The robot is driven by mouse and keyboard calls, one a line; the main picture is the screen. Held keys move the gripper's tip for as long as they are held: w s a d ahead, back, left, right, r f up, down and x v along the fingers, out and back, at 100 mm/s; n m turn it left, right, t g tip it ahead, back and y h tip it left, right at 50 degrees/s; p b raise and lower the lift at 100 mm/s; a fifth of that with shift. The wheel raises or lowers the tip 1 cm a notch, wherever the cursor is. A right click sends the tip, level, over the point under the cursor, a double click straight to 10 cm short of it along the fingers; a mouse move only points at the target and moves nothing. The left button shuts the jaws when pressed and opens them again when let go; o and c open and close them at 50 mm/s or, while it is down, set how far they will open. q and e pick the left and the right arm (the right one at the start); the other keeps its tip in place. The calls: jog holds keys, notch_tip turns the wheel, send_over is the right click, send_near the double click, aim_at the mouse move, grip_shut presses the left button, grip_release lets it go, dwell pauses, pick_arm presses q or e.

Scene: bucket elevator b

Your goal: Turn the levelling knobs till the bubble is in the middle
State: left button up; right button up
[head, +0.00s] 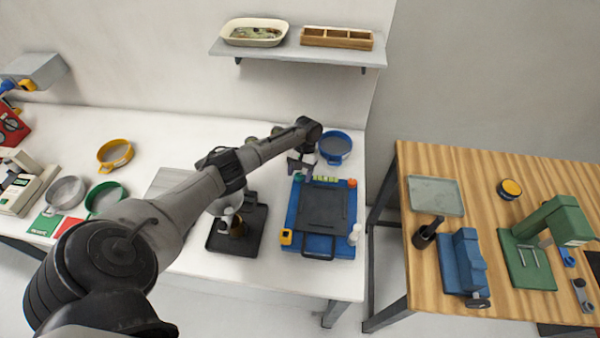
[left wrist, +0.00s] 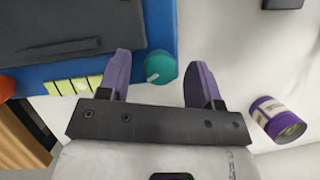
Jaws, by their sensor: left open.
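The blue levelling device (head: 291,218) with a dark plate (head: 323,208) stands on the white bench. A teal knob (head: 298,177) is at its back left corner and an orange knob (head: 352,183) at its back right. A yellow-green segmented strip (head: 325,179), perhaps the level vial, lies between them; a pale round spot, perhaps the bubble, shows on it (left wrist: 82,86) in the left wrist view. My left gripper (head: 300,164) is open at the back left corner. In the left wrist view the teal knob (left wrist: 160,67) shows between its purple fingers (left wrist: 161,60), with gaps both sides. My right gripper is not in view.
A yellow part (head: 287,237) and a white part (head: 354,233) are at the device's front corners. A blue round pan (head: 335,147) stands behind it, close to my gripper. A dark tray (head: 254,238) is at its left. A wooden table (head: 404,160) stands right, across a gap.

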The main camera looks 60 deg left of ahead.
pick_arm(q)
jog(key=v, duration=1.3)
jog(key=shift+r+b, duration=0.4)
jog(key=shift+w+a, duration=0.1)
